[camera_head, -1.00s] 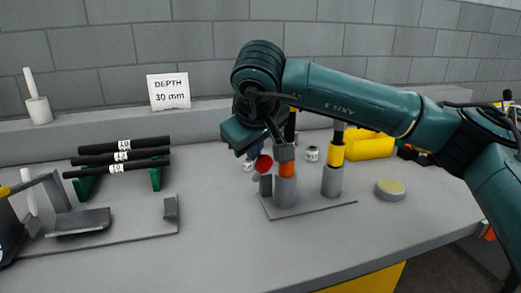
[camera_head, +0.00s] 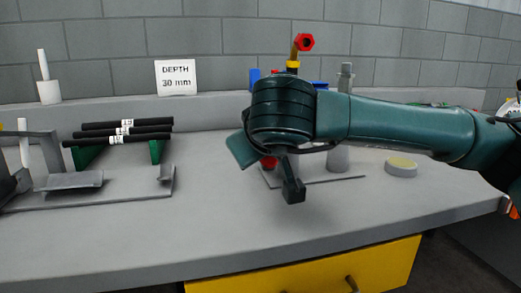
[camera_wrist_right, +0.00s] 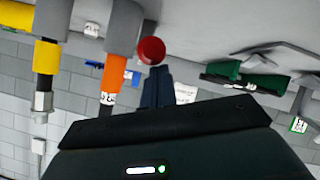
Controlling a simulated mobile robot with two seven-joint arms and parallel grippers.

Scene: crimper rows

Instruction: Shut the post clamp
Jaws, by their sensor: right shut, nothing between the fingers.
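A round red knob (camera_head: 269,162) shows just below my right wrist in the head view, partly covered by it. In the right wrist view the red knob (camera_wrist_right: 151,50) is at the tips of my shut, empty right fingers (camera_wrist_right: 157,74); contact is unclear. Beside it stands a grey post (camera_wrist_right: 123,25) with an orange band (camera_wrist_right: 113,76). A second grey post (camera_head: 339,158), yellow-banded (camera_wrist_right: 46,55) in the wrist view, stands on the same base plate (camera_head: 335,181). My right fingertips (camera_head: 293,191) point down in front. The clamp's gap is hidden. My left gripper is out of view.
Black rods (camera_head: 125,131) lie on green supports at the left, behind a grey fixture (camera_head: 110,196). A "DEPTH 30 mm" card (camera_head: 176,77) stands behind. The front bench is clear.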

